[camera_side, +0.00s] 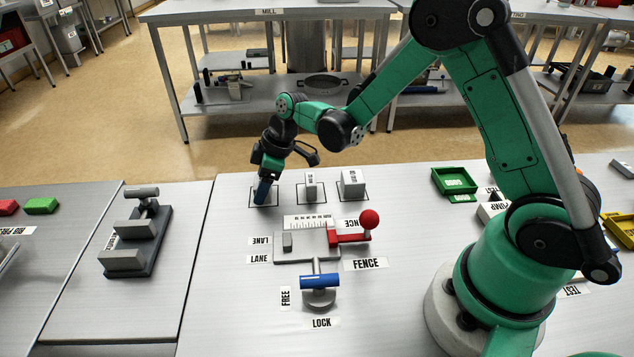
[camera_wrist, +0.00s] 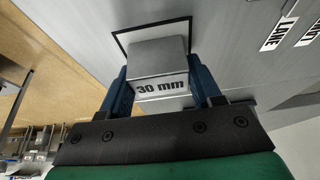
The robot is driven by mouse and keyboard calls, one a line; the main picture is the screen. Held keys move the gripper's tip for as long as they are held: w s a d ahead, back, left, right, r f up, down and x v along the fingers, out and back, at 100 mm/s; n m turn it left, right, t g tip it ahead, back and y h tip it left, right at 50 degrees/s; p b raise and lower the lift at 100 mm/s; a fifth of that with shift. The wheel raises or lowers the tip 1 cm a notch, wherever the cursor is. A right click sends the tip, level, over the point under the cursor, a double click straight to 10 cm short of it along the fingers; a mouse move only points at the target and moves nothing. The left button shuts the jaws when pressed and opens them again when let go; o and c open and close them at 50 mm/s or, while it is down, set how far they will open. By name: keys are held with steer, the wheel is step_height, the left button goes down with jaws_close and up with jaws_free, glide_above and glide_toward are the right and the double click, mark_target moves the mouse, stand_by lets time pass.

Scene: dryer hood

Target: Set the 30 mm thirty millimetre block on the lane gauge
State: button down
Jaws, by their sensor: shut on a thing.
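My gripper (camera_wrist: 158,92) is shut on the 30 mm block (camera_wrist: 160,70), a grey block with "30 mm" on its face, seen in the wrist view between two blue fingers. The block is over a black-outlined square on the table; I cannot tell whether it touches the surface. In the side view my gripper (camera_side: 264,191) is low at the leftmost of three outlined squares, and its fingers hide the block. The lane gauge (camera_side: 292,246) is nearer the camera, a grey plate with a ruled scale, a small grey stop and a red fence arm with a red ball knob (camera_side: 369,218).
Two pale blocks (camera_side: 310,187) and (camera_side: 352,184) stand in the squares to the right of my gripper. A blue-handled lever (camera_side: 319,282) stands between FREE and LOCK labels. A green tray (camera_side: 454,181) lies to the right. A dark fixture (camera_side: 138,240) stands to the left.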

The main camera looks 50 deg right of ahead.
steer(key=shift+r, duration=0.1)
step_height(320, 180, up, 19)
step_height(320, 180, up, 2)
glide_above(298, 244)
steer(key=s+d, duration=0.1)
steer(key=f, duration=1.9)
steer(key=shift+s+d, duration=0.15)
steer(key=shift+d, duration=0.05)
steer(key=shift+c, duration=0.8)
jaws_free()
steer(key=shift+r, duration=0.1)
